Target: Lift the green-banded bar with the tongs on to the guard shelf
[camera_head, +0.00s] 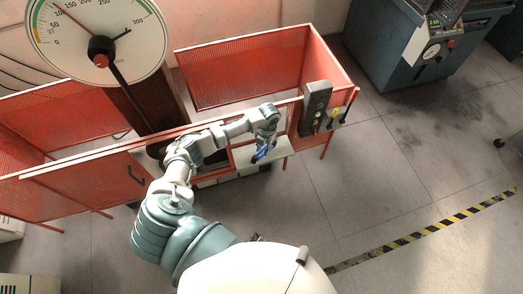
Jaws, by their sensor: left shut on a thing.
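My left gripper (264,150) is at the front of the red guard, over a pale shelf (283,146) that I take to be the guard shelf. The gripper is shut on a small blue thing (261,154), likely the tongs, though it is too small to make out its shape. I cannot make out the green-banded bar in this view. My right gripper is not in view.
Red mesh guard panels (245,75) surround the machine, with a large round dial (97,38) above. A grey control box (316,105) stands right of my gripper. A blue-grey machine (425,50) stands at the back right. The floor to the right is mostly clear.

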